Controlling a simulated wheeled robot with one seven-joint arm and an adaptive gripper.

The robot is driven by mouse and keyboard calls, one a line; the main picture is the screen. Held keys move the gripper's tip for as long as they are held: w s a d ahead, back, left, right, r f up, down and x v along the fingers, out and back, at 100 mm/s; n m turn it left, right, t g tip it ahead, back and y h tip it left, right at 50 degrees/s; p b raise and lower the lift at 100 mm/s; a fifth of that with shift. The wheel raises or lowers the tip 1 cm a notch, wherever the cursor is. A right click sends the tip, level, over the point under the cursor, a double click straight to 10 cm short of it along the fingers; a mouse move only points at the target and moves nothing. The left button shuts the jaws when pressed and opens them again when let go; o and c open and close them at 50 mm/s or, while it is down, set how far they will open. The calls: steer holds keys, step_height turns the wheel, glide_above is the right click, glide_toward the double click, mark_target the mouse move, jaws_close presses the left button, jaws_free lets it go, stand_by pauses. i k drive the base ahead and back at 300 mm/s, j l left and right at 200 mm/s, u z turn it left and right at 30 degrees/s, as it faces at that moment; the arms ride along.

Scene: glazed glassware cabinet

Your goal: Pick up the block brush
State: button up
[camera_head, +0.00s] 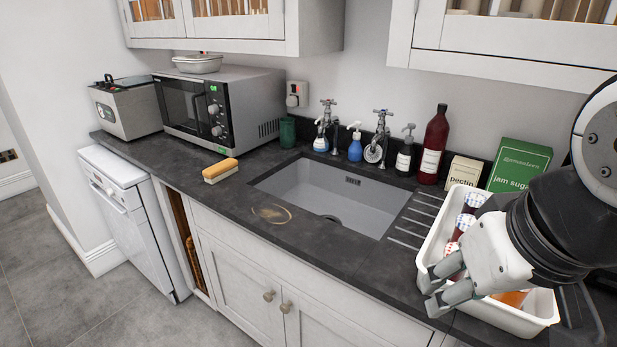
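The block brush (220,169), with an orange-yellow top and pale bristles, lies on the dark worktop left of the sink, in front of the microwave. My gripper (431,291) is at the right, over the left edge of a white tray, well apart from the brush. Its two pale grey fingers point left with a gap between them, and nothing shows in the gap. The brush is in full view.
The sink (330,194) lies between the brush and my gripper. The white tray (436,238) holds several jars. Bottles (434,148) and taps (383,132) stand behind the sink. The microwave (222,106) is behind the brush. The worktop around a brownish stain (271,214) is clear.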

mark_target(212, 175)
steer(key=i+j+z, duration=0.1)
steer(key=i+j, duration=0.15)
steer(key=j, duration=0.2)
steer(key=i+j+z, duration=0.1)
steer(key=i+j, duration=0.15)
steer(key=j, duration=0.2)
steer(key=i+j+z, duration=0.1)
steer(key=j, duration=0.4)
steer(key=i+j, duration=0.3)
steer(key=j, duration=0.2)
steer(key=i+j+z, duration=0.15)
steer(key=j, duration=0.3)
steer(key=i+j+z, duration=0.1)
steer(key=j, duration=0.45)
steer(key=i+j+z, duration=0.1)
steer(key=i+j, duration=0.15)
steer(key=j, duration=0.25)
steer(key=i+j+z, duration=0.1)
steer(key=j, duration=0.45)
steer(key=i, duration=0.05)
